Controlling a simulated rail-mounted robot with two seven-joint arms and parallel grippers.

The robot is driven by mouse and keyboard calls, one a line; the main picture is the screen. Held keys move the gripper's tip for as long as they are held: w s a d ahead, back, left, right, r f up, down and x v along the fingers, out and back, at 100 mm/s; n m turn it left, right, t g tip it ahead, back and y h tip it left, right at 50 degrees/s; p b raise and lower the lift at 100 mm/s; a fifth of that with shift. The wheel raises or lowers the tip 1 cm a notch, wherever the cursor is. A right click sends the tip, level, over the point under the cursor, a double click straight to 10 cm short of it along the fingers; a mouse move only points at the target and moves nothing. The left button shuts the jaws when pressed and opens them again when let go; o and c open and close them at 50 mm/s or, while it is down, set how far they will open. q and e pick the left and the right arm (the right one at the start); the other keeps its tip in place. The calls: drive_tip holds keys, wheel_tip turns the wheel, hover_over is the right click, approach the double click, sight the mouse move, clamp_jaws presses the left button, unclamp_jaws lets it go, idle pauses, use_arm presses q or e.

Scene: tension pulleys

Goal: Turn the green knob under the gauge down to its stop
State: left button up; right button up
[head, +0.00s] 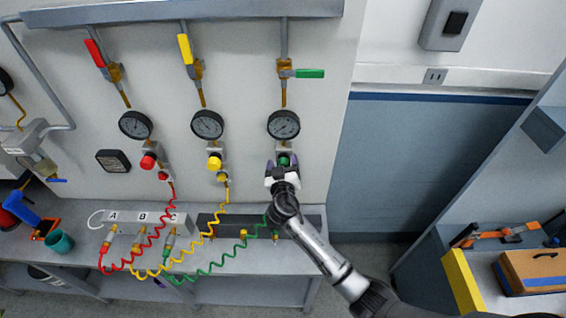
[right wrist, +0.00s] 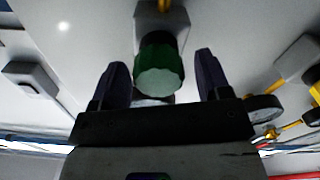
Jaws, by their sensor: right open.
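The green knob (head: 284,161) sits under the right-hand gauge (head: 283,124) on the wall panel. In the right wrist view the knob (right wrist: 160,70) is large and lies between the two dark fingers of my right gripper (right wrist: 161,78). Gaps show on both sides of the knob, so the fingers are open around it and apart from it. In the head view my right gripper (head: 283,170) is at the knob and covers its lower part. The gauge face is too small to read. My left gripper is not in view.
A red knob (head: 148,162) and a yellow knob (head: 215,163) sit to the left under their own gauges. Coiled red, yellow and green hoses hang over the bench (head: 230,262) below. A green-handled valve (head: 309,73) is above the gauge.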

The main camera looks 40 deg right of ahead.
drive_tip(key=shift+w+d, duration=0.1)
drive_tip(key=c, duration=0.9)
drive_tip(key=shift+n, duration=1.2)
drive_tip(key=n, duration=0.3)
drive_tip(key=shift+w+n, duration=0.1)
drive_tip(key=shift+n, duration=0.3)
drive_tip(key=n+p, duration=0.1)
drive_tip(key=n, duration=0.4)
drive_tip(key=shift+f, duration=0.15)
drive_tip(key=shift+a+f+n+p, duration=0.15)
drive_tip(key=shift+n+p, duration=0.3)
drive_tip(key=shift+n, duration=1.15)
